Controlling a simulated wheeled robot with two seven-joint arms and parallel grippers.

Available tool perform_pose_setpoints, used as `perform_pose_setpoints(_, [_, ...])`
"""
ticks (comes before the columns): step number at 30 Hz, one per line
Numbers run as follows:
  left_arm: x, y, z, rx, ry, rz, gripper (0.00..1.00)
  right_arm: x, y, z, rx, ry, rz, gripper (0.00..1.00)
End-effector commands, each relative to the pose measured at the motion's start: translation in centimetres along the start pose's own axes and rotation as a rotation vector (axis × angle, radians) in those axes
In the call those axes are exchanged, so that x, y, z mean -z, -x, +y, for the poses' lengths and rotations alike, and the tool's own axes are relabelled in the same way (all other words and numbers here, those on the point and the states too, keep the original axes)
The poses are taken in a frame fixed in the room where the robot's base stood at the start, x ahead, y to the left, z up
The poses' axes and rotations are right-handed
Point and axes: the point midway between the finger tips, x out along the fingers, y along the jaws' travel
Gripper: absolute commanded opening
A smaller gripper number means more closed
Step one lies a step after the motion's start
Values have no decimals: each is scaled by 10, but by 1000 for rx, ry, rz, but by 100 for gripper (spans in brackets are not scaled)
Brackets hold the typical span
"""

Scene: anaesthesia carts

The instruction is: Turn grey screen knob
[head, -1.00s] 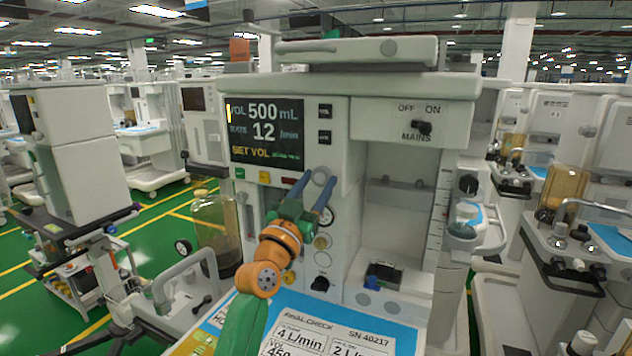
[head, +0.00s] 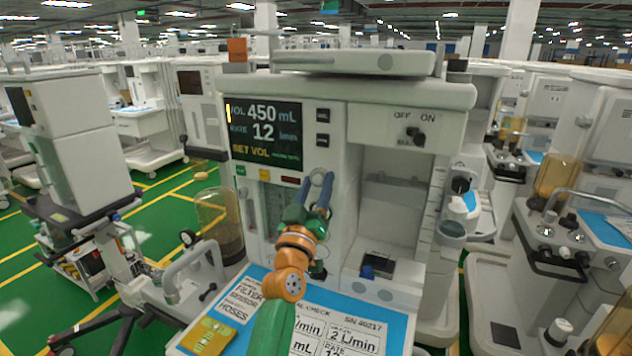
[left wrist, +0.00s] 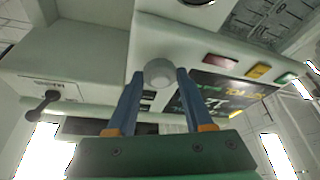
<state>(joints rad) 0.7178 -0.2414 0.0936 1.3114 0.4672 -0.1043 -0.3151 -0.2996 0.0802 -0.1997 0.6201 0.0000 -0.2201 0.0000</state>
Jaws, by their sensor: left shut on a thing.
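The grey screen knob (left wrist: 159,73) is a small round knob on the cart's front panel, below the screen. My left gripper (head: 321,190) is shut on it, with one blue finger on each side, as the left wrist view also shows. In the head view the fingers partly cover the knob. The cart's dark screen (head: 266,130) reads VOL 450 mL, RATE 12 /min and SET VOL in yellow. My right gripper is in no view.
A black MAINS switch (head: 415,135) sits on the panel at the right. Below is a worktop with a blue-edged checklist sheet (head: 345,322) and a yellow card (head: 208,337). A clear canister (head: 218,222) stands at the left of the cart.

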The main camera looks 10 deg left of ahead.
Motion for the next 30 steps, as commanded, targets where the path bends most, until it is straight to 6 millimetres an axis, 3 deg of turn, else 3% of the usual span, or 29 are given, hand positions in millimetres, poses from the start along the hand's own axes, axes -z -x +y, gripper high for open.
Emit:
perform_pose_setpoints(10, [0,0,0,0,2,1,0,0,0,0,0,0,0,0])
perform_pose_setpoints(11, [0,0,0,0,2,1,60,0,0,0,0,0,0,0])
perform_pose_setpoints(13, [0,0,0,0,2,1,79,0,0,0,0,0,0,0])
perform_pose_setpoints(14, [0,0,0,0,1,1,82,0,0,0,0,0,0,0])
perform_pose_setpoints(23, [0,1,0,1,1,0,82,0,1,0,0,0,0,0])
perform_pose_setpoints(30, [2,36,1,2,0,-2,82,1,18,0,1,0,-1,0])
